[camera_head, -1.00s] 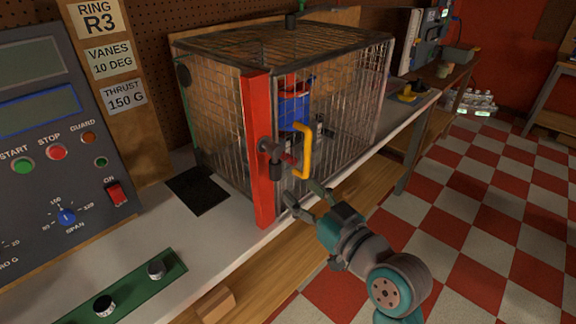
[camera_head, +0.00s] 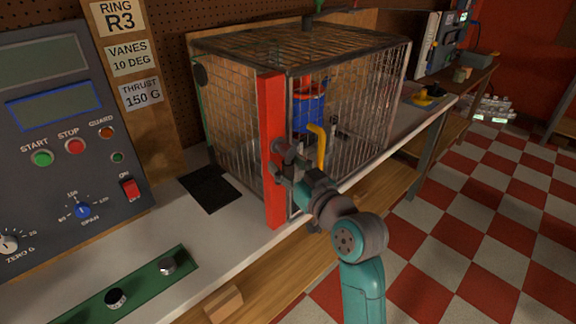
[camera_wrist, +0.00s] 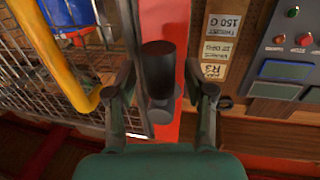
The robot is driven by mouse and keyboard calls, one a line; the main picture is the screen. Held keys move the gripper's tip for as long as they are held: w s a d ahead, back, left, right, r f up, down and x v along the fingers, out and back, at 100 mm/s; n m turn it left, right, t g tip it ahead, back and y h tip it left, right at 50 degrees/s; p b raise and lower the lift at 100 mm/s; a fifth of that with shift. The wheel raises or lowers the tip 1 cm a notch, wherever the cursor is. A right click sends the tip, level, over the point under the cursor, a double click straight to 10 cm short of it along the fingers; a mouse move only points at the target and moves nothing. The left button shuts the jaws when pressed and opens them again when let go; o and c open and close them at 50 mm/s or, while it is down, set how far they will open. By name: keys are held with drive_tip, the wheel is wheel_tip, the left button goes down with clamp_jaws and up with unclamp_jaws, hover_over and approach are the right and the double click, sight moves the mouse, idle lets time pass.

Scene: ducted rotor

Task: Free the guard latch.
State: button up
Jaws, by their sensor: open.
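The guard is a wire mesh cage (camera_head: 355,125) on the bench, with a red post (camera_head: 271,140) at its near front corner and a yellow handle (camera_head: 319,148) on its front face. The latch is a dark cylindrical knob on the red post; it shows in the wrist view (camera_wrist: 158,70). My gripper (camera_head: 283,168) is at the latch. In the wrist view its open fingers (camera_wrist: 166,92) stand on either side of the knob, with gaps visible at both sides. In the head view, the gripper partly hides the latch.
A control panel (camera_head: 70,130) with buttons stands at the left. A green strip with two knobs (camera_head: 135,290) lies on the bench front. A blue rotor part (camera_head: 308,110) is inside the cage.

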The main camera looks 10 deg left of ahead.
clamp_jaws()
drive_tip(key=shift+s+a+m, duration=0.1)
drive_tip(key=shift+m, duration=0.2)
drive_tip(key=m, duration=0.2)
drive_tip(key=s+a+m+g, duration=0.1)
drive_tip(key=m, duration=0.1)
drive_tip(key=shift+r, duration=0.25)
drive_tip(key=m, duration=0.2)
drive_tip(key=s+r+m, duration=0.1)
drive_tip(key=m, duration=0.1)
drive_tip(key=shift+a+g, duration=0.3)
drive_tip(key=shift+g, duration=0.1)
drive_tip(key=shift+s+a+r+m+g+y, duration=0.15)
drive_tip(key=shift+r+m+g, duration=0.25)
drive_tip(key=shift+m, duration=0.8)
drive_tip(key=shift+s+a+r+m+g+y, duration=0.2)
drive_tip(key=shift+r+m, duration=0.25)
drive_tip(key=shift+m, duration=0.75)
drive_tip(key=shift+s+d+r+m+g+h, duration=0.1)
drive_tip(key=shift+r+m+g, duration=0.3)
drive_tip(key=shift+m, duration=0.8)
